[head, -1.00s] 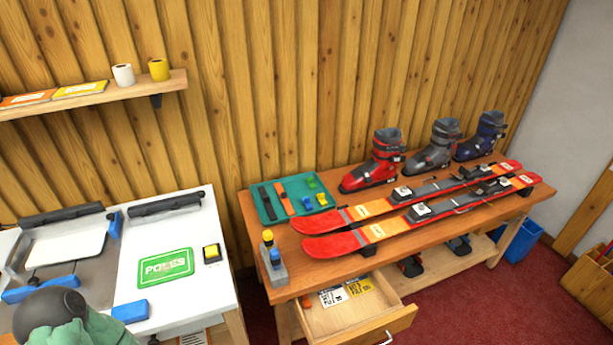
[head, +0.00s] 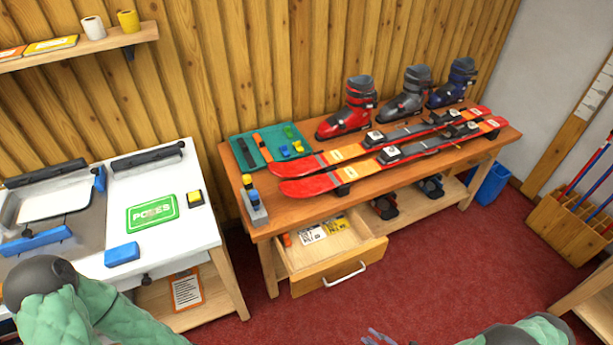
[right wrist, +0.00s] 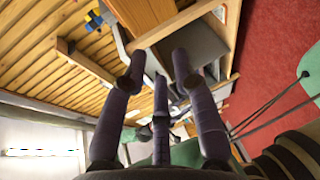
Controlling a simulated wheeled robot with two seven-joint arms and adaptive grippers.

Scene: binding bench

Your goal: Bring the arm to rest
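My right gripper (head: 380,338) just enters the bottom edge of the head view, in front of the bench over the red floor. Only its finger ends show there. In the right wrist view my right gripper (right wrist: 160,80) has its purple fingers spread apart with nothing held between them. My left arm's green sleeve and dark joint show at the lower left of the head view. The left gripper itself is out of view.
The ski bench (head: 290,222) has an open drawer (head: 325,272) jutting toward me. Skis (head: 345,180), boots and a green tool mat (head: 245,140) lie on top. A white table (head: 195,235) stands left. Red carpet (head: 420,270) is clear in front.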

